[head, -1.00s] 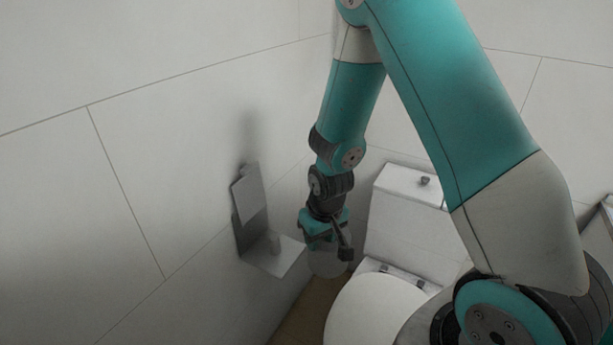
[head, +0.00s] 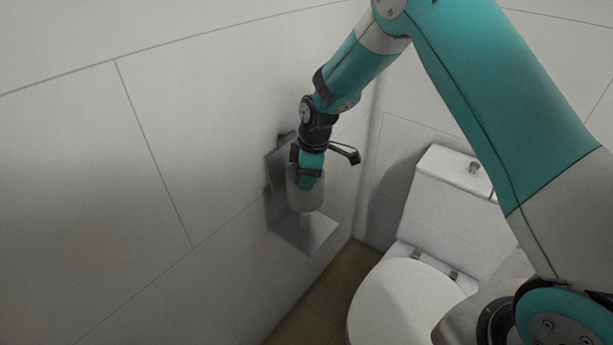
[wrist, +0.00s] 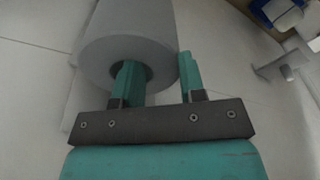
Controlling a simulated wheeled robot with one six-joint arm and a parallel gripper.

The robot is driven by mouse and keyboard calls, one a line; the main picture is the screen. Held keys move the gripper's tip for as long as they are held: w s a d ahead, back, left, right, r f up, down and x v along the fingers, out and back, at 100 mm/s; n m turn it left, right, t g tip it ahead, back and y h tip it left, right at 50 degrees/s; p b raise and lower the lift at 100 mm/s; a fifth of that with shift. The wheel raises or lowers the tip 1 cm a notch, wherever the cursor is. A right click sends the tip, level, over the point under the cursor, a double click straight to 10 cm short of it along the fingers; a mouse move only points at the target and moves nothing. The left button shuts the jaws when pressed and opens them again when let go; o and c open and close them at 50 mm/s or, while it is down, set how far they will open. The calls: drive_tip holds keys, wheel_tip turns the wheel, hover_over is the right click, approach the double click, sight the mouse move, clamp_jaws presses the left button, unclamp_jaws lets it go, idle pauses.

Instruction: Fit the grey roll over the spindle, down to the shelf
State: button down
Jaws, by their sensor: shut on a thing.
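The grey roll (head: 305,197) is upright in my gripper (head: 310,183). In the wrist view the roll (wrist: 122,28) shows its open core, with one finger of my gripper (wrist: 158,82) inside the core and the other outside the roll's wall. The jaws are shut on that wall. The grey wall holder has a back plate and a flat shelf (head: 318,232). The roll hangs over the shelf, with a visible gap below it. A short pale part of the spindle (head: 305,224) seems to show under the roll. Whether its tip is inside the core is hidden.
The tiled wall (head: 150,200) is close behind the holder. A white toilet (head: 405,300) with its cistern (head: 450,195) stands to the right. The wrist view also shows a blue and white object (wrist: 282,12) at the top right corner.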

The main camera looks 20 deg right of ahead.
sight(307, 209)
drive_tip(key=shift+d, duration=0.1)
drive_tip(key=shift+f+b, duration=3)
drive_tip(key=shift+f, duration=1.45)
drive_tip(key=shift+f+b, duration=1)
drive_tip(key=shift+f, duration=0.5)
drive_tip(key=c, duration=0.6)
unclamp_jaws()
drive_tip(key=r, duration=0.5)
drive_tip(key=d+r, duration=0.1)
drive_tip(key=r, duration=0.5)
drive_tip(key=d+r+b, duration=0.1)
drive_tip(key=r, duration=0.4)
drive_tip(key=shift+s+d+r, duration=0.15)
drive_tip(key=shift+s+r, duration=0.2)
drive_tip(key=shift+r, duration=0.3)
